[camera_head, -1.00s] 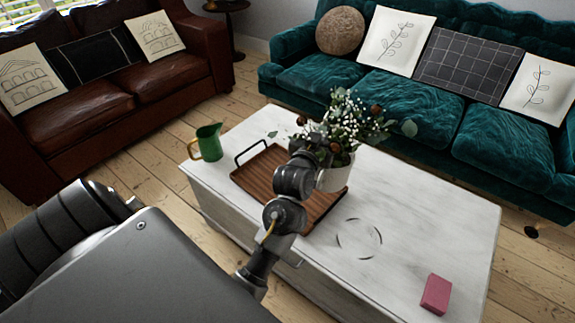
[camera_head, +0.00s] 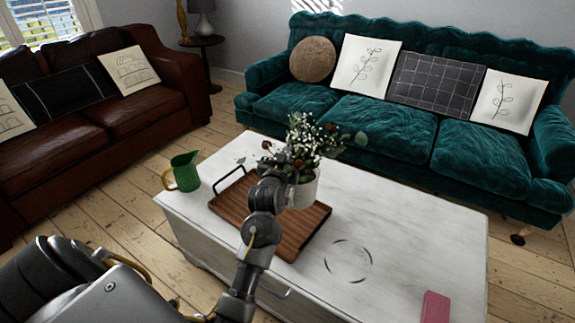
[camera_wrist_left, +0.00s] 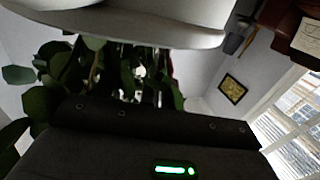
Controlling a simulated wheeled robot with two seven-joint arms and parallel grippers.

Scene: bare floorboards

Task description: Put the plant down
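The plant is a bunch of green leaves and small white flowers in a white pot (camera_head: 305,190). The pot shows over the right part of a brown wooden tray (camera_head: 236,205); whether its base touches the tray cannot be told. My left arm reaches up to the pot's left side, and my left gripper (camera_head: 282,158) is partly lost among the leaves. In the left wrist view the white pot (camera_wrist_left: 150,25) fills the top, with leaves (camera_wrist_left: 115,75) close against the dark gripper body. The gripper appears shut on the plant; its fingertips are hidden. My right gripper is out of view.
The tray lies on a white wooden table (camera_head: 420,225). A dark broken ring (camera_head: 347,261) marks bare tabletop right of the tray. A teal sofa (camera_head: 385,130) stands behind.

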